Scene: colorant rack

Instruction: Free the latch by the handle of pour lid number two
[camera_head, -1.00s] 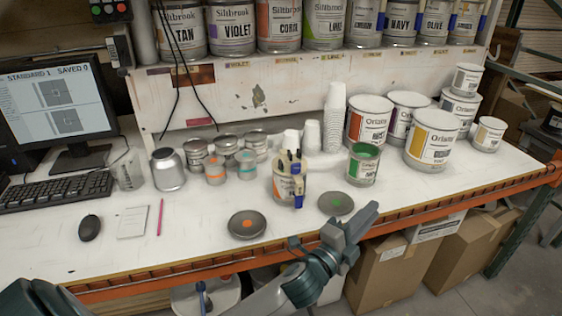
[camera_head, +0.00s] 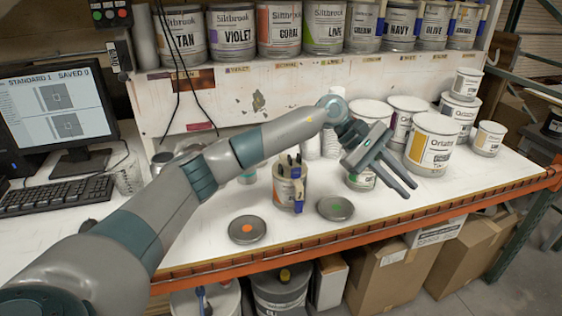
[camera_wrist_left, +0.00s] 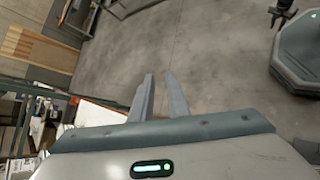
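Large cans stand in a row on the upper shelf, including the Tan can (camera_head: 184,40), the Violet can (camera_head: 232,36), the Coral can (camera_head: 279,30) and the Lime can (camera_head: 324,28). Smaller cans to their right, such as the Navy can (camera_head: 401,28), have blue and yellow strips between them. The can tops are cut off by the picture edge, so I cannot make out a pour lid, its handle or latch. My left gripper (camera_head: 409,191) is open and empty, below the shelf and in front of the bench cans. Its parted fingers show in the left wrist view (camera_wrist_left: 160,76). My right gripper is out of view.
On the bench are a brush can (camera_head: 288,190), two round lids, the dark one with an orange dot (camera_head: 247,229) and one with a green dot (camera_head: 335,208), and large cans (camera_head: 432,145) at right. My left arm crosses over the bench. The bench's front strip is mostly clear.

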